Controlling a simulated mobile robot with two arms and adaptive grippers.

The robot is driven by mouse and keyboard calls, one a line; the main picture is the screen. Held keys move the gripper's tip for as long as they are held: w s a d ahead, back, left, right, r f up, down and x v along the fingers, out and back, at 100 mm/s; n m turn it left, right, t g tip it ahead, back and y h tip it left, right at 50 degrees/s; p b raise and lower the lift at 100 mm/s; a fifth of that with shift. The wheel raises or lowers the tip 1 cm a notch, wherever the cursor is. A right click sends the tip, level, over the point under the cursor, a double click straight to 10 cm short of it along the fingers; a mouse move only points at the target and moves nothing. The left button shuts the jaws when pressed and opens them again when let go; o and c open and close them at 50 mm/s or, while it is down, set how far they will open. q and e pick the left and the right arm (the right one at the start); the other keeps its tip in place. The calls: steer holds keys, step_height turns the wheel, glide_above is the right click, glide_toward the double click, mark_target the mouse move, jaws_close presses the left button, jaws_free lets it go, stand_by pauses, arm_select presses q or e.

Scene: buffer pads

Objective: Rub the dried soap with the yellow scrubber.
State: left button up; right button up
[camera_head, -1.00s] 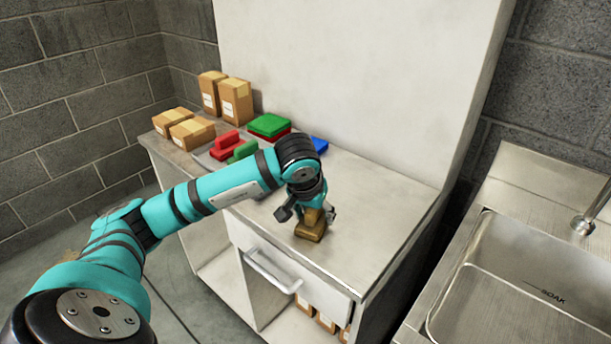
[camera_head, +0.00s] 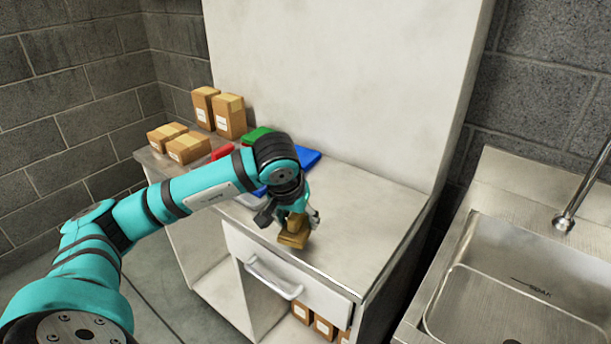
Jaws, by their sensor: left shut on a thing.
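My left gripper (camera_head: 289,216) is shut on a yellow-brown scrubber (camera_head: 294,236) with a block base and a raised handle. The scrubber is at the front part of the metal counter top (camera_head: 362,222), above the drawer. I cannot tell whether its base touches the counter. I cannot make out any dried soap on the counter; the arm hides part of the surface. My right gripper is out of view.
Red (camera_head: 222,152), green (camera_head: 256,135) and blue (camera_head: 303,158) pads lie behind my left arm. Cardboard boxes (camera_head: 229,116) stand at the back left. A drawer handle (camera_head: 272,280) juts out in front. A sink (camera_head: 500,305) with a faucet (camera_head: 565,222) is at right. The counter's right side is clear.

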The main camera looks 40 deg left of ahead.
arm_select(q)
step_height(320, 180, up, 3)
steer(key=shift+s+p, duration=0.15)
steer(key=shift+p, duration=0.5)
steer(key=shift+r, duration=0.4)
steer(key=shift+d, duration=0.1)
